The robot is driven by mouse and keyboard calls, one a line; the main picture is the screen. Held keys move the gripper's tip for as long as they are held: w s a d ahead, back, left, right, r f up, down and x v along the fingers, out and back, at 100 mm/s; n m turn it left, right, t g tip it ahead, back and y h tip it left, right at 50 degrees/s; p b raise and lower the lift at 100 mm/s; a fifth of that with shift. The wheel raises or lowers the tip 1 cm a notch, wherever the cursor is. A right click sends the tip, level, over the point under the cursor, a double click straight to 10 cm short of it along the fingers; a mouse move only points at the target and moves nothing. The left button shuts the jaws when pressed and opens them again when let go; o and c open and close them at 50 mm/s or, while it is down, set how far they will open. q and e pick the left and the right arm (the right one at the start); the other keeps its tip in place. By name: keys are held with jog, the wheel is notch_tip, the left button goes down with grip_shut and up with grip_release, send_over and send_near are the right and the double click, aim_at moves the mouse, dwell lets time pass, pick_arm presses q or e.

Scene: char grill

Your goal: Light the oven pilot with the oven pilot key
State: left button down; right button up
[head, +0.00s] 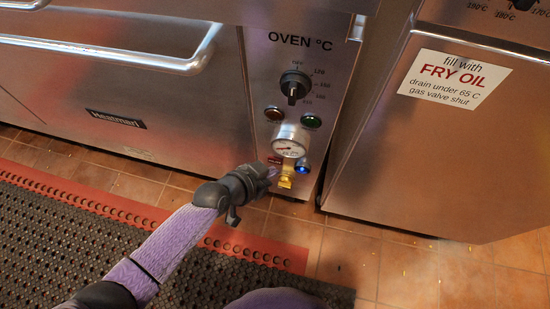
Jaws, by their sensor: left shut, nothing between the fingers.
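The oven control panel (314,50), marked OVEN °C, fills the upper middle of the head view. It carries a black temperature knob (295,84), an amber lamp (273,114), a green lamp (311,121) and a round gauge (289,148). A small yellow brass piece (286,180) sits below the gauge; I cannot tell whether it is the pilot key. A lit blue spot (302,168) shows to its right. My left gripper (271,175) is shut and empty, just left of the brass piece; I cannot tell whether they touch. My right gripper is not in view.
The oven front (190,105) with its long handle (105,58) lies left of the panel. A steel fryer cabinet (440,150) with a FRY OIL label (455,79) stands close on the right. A dark perforated mat (60,225) with a red edge covers part of the tiled floor.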

pick_arm(q)
jog(key=shift+s, duration=0.1)
jog(key=shift+s+a, duration=0.1)
jog(key=s, duration=0.1)
jog(key=s+a+p, duration=0.1)
jog(key=s, duration=0.1)
jog(key=s+p, duration=0.1)
jog(key=shift+s+a, duration=0.25)
jog(key=shift+s, duration=0.05)
dwell(0.4)
